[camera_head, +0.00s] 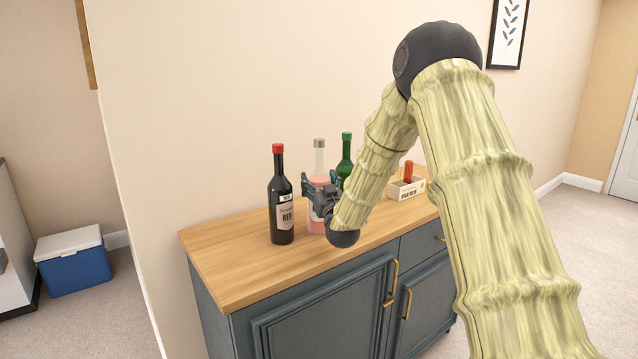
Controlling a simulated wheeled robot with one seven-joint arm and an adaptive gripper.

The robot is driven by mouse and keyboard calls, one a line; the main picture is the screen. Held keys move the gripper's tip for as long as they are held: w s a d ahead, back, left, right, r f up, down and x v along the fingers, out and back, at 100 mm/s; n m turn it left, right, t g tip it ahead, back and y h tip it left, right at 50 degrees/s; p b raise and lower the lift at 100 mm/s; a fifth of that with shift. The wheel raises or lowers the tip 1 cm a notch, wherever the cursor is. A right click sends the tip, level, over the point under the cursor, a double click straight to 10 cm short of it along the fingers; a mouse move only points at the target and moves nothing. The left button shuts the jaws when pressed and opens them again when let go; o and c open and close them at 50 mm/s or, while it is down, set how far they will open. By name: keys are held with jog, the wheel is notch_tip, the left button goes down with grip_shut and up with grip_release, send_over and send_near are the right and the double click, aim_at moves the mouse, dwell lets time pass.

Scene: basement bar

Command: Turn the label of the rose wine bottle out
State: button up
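The rose wine bottle (319,161) stands upright on the wooden top of a cabinet, between a dark red wine bottle and a green bottle. It has a grey cap, a clear neck and a pink body. My gripper (320,184) is in front of its body at mid-height, with its fingers at the two sides of the glass.
The red wine bottle (281,203), label outward, stands close on the left. The green bottle (346,156) is close behind on the right. A small box (407,188) with a red item sits farther right. The cabinet top (225,258) is clear at the left. A blue cooler (76,270) stands on the floor.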

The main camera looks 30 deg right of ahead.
jog(key=c, duration=0.4)
jog(key=shift+y, duration=0.4)
jog(key=shift+n+t+y, duration=0.4)
jog(key=shift+n+y, duration=1.4)
jog(key=shift+y, duration=1.1)
jog(key=shift+n+g+y, duration=0.4)
jog(key=shift+n+y, duration=1)
jog(key=shift+y, duration=1.1)
jog(key=o, duration=0.9)
